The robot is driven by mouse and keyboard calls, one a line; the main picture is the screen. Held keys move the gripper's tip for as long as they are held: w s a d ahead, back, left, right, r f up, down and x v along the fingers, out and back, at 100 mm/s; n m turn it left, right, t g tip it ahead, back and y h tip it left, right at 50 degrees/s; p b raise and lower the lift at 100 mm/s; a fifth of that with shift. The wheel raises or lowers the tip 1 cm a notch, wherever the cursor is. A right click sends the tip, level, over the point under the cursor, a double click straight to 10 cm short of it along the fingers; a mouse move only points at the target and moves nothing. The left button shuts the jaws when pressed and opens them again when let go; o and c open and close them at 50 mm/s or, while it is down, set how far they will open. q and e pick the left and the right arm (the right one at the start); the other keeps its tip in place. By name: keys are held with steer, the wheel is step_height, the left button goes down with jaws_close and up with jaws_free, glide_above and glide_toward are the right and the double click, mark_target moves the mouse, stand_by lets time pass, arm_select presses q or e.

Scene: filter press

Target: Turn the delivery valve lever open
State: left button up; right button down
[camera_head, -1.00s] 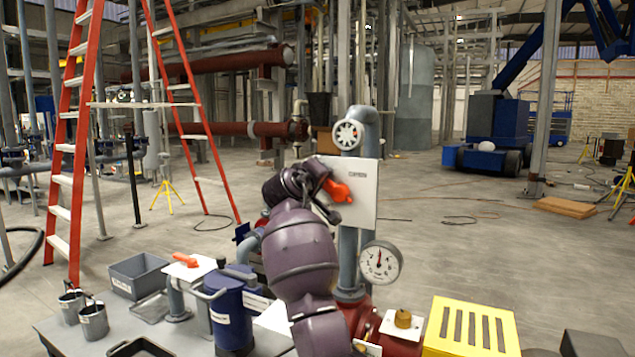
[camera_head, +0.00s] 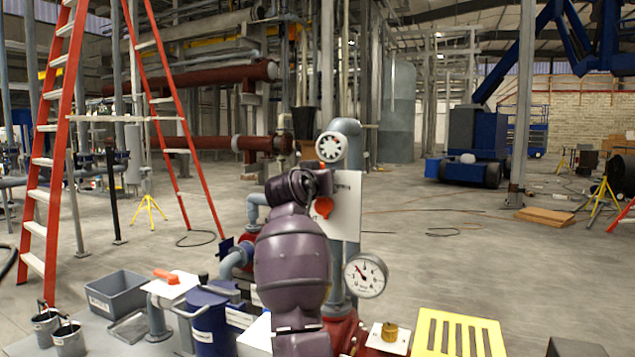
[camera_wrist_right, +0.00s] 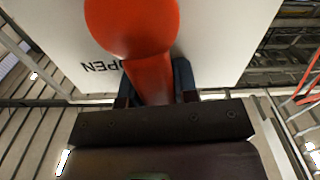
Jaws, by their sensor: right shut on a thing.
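The orange-red lever (camera_head: 322,208) with a round end sits in front of a white plate (camera_head: 347,205) on the grey vertical pipe. My right gripper (camera_head: 316,184) is at the lever, partly hiding it. In the right wrist view, the lever (camera_wrist_right: 150,78) runs between the two dark fingers of the gripper (camera_wrist_right: 155,88), which are shut on it. The plate (camera_wrist_right: 225,45) behind it carries the word OPEN, upside down in this view. A pressure gauge (camera_head: 366,275) is below right of the plate. My left gripper is not in view.
A second orange lever (camera_head: 166,275) lies on a small white plate at lower left, near a blue canister (camera_head: 212,325). A yellow slotted guard (camera_head: 460,335) is at lower right. A red ladder (camera_head: 55,150) stands left.

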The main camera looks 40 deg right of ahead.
steer(key=shift+s+d+f+m, duration=0.1)
steer(key=shift+s+m, duration=0.1)
steer(key=shift+m, duration=0.3)
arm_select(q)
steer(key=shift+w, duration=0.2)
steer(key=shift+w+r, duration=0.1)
arm_select(e)
steer(key=shift+s, duration=0.1)
steer(key=shift+m, duration=0.3)
steer(key=c, duration=0.9)
jaws_free()
steer(key=shift+d, duration=0.1)
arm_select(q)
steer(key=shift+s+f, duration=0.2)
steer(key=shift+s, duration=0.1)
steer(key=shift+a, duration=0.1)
arm_select(e)
steer(key=shift+s, duration=0.1)
